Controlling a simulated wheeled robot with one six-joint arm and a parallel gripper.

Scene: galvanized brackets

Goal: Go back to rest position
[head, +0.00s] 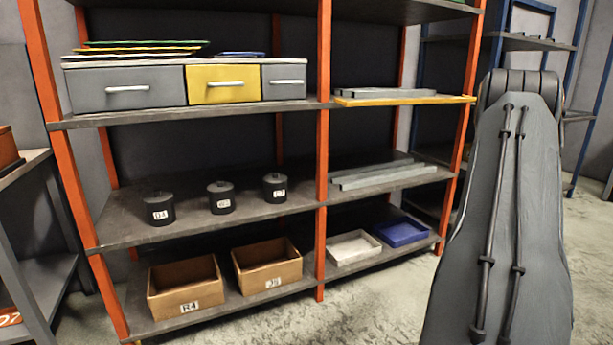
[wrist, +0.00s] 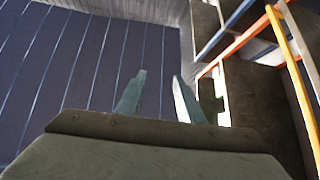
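My gripper (wrist: 158,95) shows in the wrist view with its two fingers apart and nothing between them. Behind the fingers are a dark panelled surface and part of an orange-post rack. In the head view my arm rises at the right, in front of the shelving, and the gripper itself is out of sight there. Long grey brackets (head: 385,175) lie on the middle right shelf. More grey pieces (head: 382,92) lie on the yellow-edged upper right shelf.
Orange-post shelving (head: 323,150) fills the middle. It holds a drawer unit (head: 130,88), dark lidded jars (head: 221,198), brown bins (head: 186,290), a pale tray (head: 353,247) and a blue tray (head: 401,233). A grey rack (head: 40,285) stands at left. Bare floor (head: 380,310) lies in front.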

